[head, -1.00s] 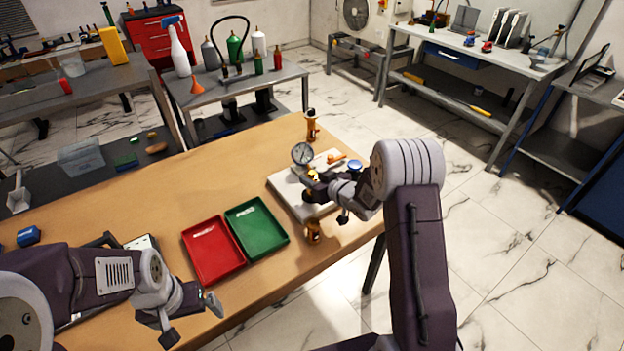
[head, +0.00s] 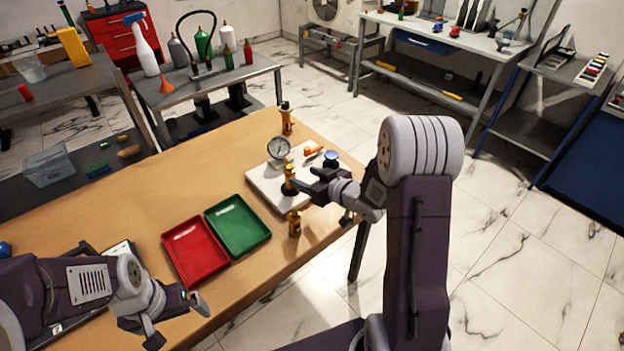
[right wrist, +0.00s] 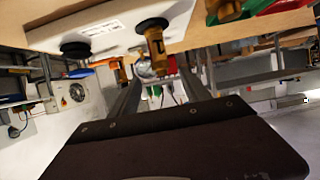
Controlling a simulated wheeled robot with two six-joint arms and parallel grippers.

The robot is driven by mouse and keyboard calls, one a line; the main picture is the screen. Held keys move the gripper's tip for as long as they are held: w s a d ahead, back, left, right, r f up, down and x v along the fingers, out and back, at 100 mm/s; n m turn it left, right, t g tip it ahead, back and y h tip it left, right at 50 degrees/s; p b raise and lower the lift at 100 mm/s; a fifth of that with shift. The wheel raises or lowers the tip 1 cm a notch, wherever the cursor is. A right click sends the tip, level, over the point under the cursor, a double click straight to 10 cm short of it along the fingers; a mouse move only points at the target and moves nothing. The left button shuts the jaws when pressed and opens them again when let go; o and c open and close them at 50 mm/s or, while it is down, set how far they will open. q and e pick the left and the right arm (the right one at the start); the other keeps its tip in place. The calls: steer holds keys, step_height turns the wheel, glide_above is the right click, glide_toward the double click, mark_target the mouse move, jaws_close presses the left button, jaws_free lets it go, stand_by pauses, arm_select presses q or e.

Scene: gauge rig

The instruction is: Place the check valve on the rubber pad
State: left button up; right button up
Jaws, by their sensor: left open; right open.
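A brass valve (head: 289,178), which I take for the check valve, stands upright on a round black pad (head: 290,189) on the white board. In the right wrist view the valve (right wrist: 156,46) meets the dark pad (right wrist: 152,25), seen upside down. My right gripper (head: 306,183) is open, just right of the valve; in its wrist view the fingers point towards it from either side, with the valve beyond or between their tips. Contact cannot be told. My left gripper (head: 180,318) is open and empty at the table's front left.
The white board (head: 262,184) also bears a gauge (head: 278,149), an orange handle (head: 313,150) and a blue-topped part (head: 330,158). Other brass fittings stand behind (head: 286,120) and in front (head: 294,224). Red (head: 196,250) and green (head: 238,226) trays lie left.

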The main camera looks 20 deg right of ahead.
arm_select(q)
steer(key=shift+f, duration=0.45)
arm_select(e)
steer(key=s+d+f+m+g+h, duration=0.1)
steer(key=s+f+m+g+h, duration=0.15)
steer(key=s, duration=0.35)
steer(key=s+d+f+m+g+h, duration=0.1)
steer(key=s+f+g+h, duration=0.2)
steer(key=s+g, duration=0.15)
steer(key=s+a+g, duration=0.2)
steer(key=s, duration=0.5)
steer(key=s+a+f+g+y, duration=0.1)
steer(key=s+a+g, duration=0.1)
steer(key=s, duration=0.5)
steer(key=shift+a+f+m+g, duration=0.15)
steer(key=shift+a+m+g, duration=0.15)
steer(key=shift+a+m, duration=0.05)
arm_select(q)
step_height(320, 180, up, 10)
steer(key=p, duration=1)
steer(key=shift+r, duration=0.15)
arm_select(e)
step_height(320, 180, up, 10)
steer(key=shift+s, duration=0.1)
